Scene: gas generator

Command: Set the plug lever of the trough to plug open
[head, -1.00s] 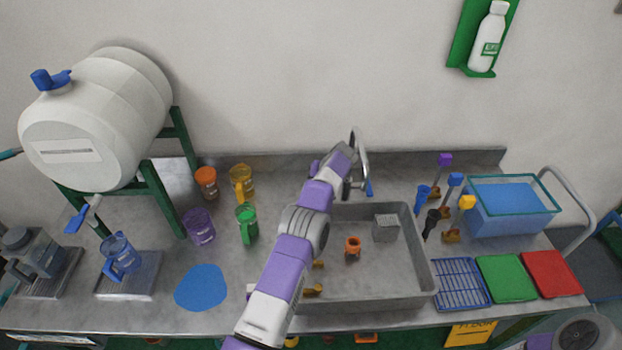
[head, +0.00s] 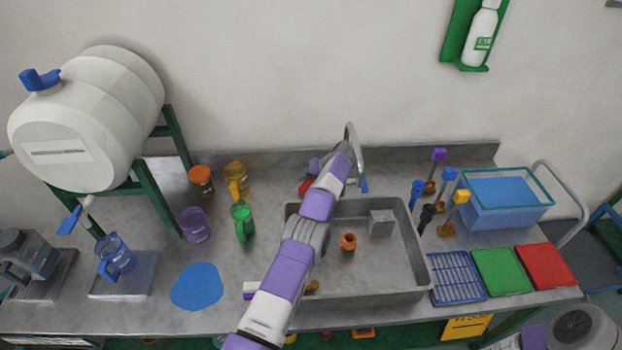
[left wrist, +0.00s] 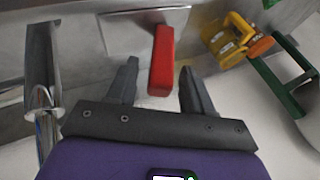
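The trough (head: 380,298) is a grey metal basin set in the bench. The red lever (head: 306,186) shows as a small red patch behind the trough, partly covered by my left arm. In the left wrist view the red lever (left wrist: 161,60) stands out from a square metal plate (left wrist: 118,35). My left gripper (left wrist: 156,88) is open, with one finger on each side of the lever and a gap visible on both sides. In the head view my left wrist hides the fingertips. My right gripper is not in view.
A curved metal faucet (head: 351,140) rises beside my left gripper. Inside the trough are an orange cup (head: 348,241) and a grey box (head: 381,223).

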